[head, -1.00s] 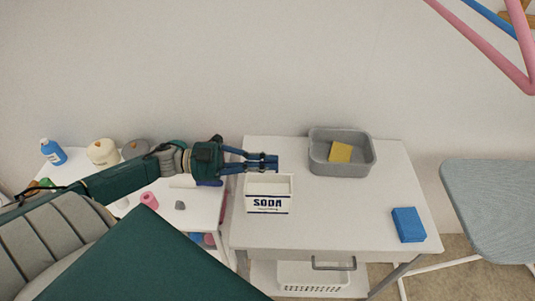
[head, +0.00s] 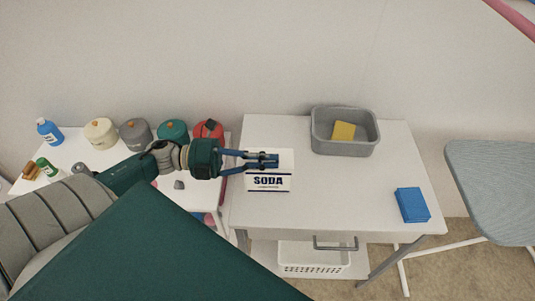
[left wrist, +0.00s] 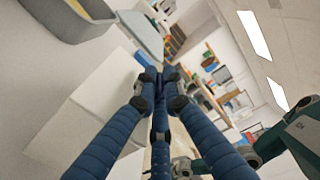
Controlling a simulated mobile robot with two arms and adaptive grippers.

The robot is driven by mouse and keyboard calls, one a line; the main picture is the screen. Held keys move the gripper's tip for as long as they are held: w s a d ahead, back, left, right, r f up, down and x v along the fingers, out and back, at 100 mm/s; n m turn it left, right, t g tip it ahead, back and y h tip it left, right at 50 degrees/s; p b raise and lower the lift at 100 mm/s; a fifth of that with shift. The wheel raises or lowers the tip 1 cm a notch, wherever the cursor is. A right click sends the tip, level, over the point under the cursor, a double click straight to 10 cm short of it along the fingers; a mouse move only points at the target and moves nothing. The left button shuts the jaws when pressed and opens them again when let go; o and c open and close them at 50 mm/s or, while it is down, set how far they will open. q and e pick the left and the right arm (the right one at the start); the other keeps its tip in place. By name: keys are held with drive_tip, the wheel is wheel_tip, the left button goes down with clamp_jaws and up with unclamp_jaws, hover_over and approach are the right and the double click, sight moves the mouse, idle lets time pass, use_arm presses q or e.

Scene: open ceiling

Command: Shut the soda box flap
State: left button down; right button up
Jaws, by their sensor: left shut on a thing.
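The white soda box (head: 269,183) stands on the white table near its left edge, with the dark word SODA on its front. Its top now looks like a plain white surface, and no dark inside shows. My left gripper (head: 269,160) reaches in from the left over the box top. Its blue fingers are close together at the flap, which they partly hide. In the left wrist view the fingertips (left wrist: 163,74) meet beside the box's white panels (left wrist: 75,115). The exact grip on the flap is hard to see. My right gripper is not in view.
A grey bin (head: 322,141) with a yellow sponge (head: 344,131) stands at the table's back right. A blue block (head: 412,205) lies at the right edge. Several lidded canisters (head: 100,133) stand on the left table. The table middle (head: 345,190) is clear.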

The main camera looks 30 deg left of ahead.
use_arm(q)
drive_tip(key=shift+m, duration=0.4)
drive_tip(key=c, duration=1.9)
unclamp_jaws()
drive_tip(key=shift+s, duration=0.1)
drive_tip(key=shift+s+a+f, duration=0.1)
drive_tip(key=shift+s+a, duration=0.15)
drive_tip(key=shift+a, duration=0.15)
drive_tip(key=v, duration=1.1)
